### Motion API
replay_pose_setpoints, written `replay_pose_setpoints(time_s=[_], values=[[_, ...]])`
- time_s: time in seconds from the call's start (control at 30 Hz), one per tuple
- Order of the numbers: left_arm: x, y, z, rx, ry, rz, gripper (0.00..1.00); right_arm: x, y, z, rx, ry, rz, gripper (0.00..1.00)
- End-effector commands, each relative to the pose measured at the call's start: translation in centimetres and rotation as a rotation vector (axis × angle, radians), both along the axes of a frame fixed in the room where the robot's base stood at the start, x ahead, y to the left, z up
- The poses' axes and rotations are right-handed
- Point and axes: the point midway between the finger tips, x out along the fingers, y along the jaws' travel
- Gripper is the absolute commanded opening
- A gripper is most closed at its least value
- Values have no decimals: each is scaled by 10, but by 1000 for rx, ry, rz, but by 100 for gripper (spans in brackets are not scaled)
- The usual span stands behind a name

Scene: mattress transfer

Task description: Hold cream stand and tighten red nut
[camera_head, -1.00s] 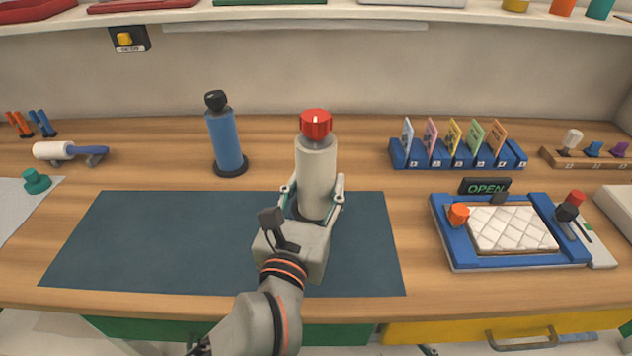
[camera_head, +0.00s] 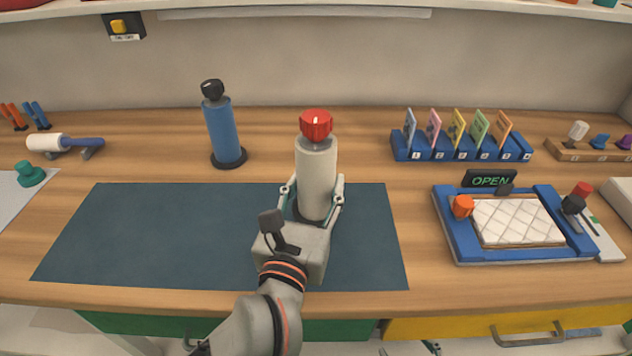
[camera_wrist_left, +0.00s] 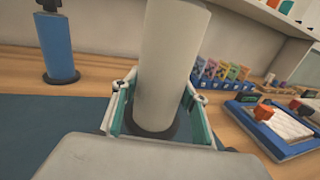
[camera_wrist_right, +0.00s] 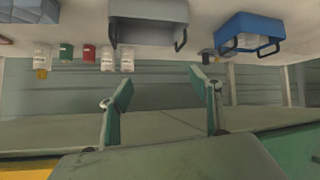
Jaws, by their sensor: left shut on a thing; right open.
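The cream stand (camera_head: 316,175) is an upright cylinder on a dark base, standing on the dark blue mat. The red nut (camera_head: 316,124) sits on top of it. My left gripper (camera_head: 312,187) is shut around the lower part of the stand, one finger on each side. In the left wrist view the stand (camera_wrist_left: 168,65) rises between the fingers, and its top and the nut are out of frame. My right gripper (camera_wrist_right: 162,88) shows only in the right wrist view, open with nothing between its fingers, away from the stand.
A blue cylinder (camera_head: 222,132) with a black knob stands behind the mat (camera_head: 130,230). A blue card rack (camera_head: 460,153) stands at the back right. A blue frame (camera_head: 450,233) with a quilted white pad (camera_head: 515,222) lies in front of it. The mat's left part is clear.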

Motion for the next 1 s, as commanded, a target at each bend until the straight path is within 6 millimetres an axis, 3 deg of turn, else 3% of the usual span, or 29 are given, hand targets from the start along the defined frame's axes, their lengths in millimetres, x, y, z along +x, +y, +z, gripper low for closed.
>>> replay_pose_setpoints(time_s=[1.0], values=[[0,0,-21,-2,-8,0,0,0,-4,-12,-17,1,3,63]])
